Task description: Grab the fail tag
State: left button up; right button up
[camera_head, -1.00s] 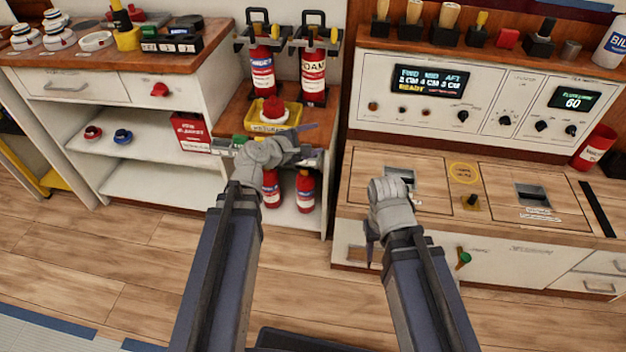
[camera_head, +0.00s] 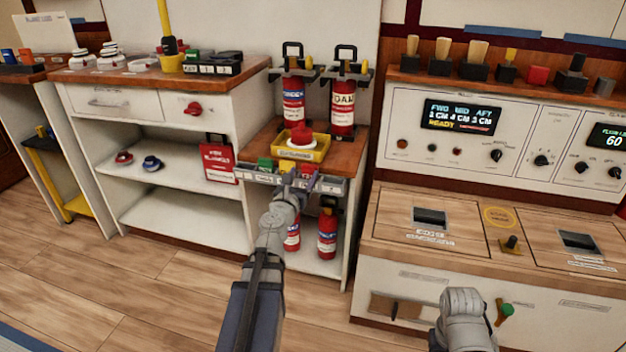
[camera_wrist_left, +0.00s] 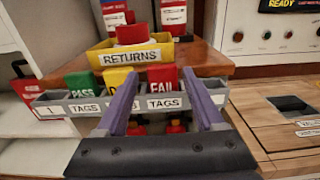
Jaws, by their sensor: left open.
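The red fail tag (camera_wrist_left: 163,78) stands in a grey rack labelled TAGS (camera_wrist_left: 108,105), to the right of a yellow tag and a green tag (camera_wrist_left: 83,84). In the head view the fail tag (camera_head: 308,169) is small at the rack's right part. My left gripper (camera_head: 294,182) is at the front of the rack. In the left wrist view its two purple fingers (camera_wrist_left: 161,76) are apart, one on each side of the fail tag's column, with no visible contact. My right gripper (camera_head: 462,306) is low at the right, its fingers not clearly visible.
A yellow RETURNS tray (camera_head: 300,153) with a red and white object stands just behind the rack. Two fire extinguishers (camera_head: 343,105) stand behind it, and others are on the shelf below. A console (camera_head: 455,130) and its wooden counter are at the right.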

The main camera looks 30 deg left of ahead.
aim_at(309, 167)
pick_arm(q)
jog(key=shift+f+b+x, duration=0.15)
jog(key=shift+x, duration=1.6)
jog(key=shift+f+b+x, duration=0.15)
jog(key=shift+x, duration=1.65)
jog(key=shift+s+d, duration=0.1)
jog(key=shift+d, duration=0.05)
jog(key=c, duration=1)
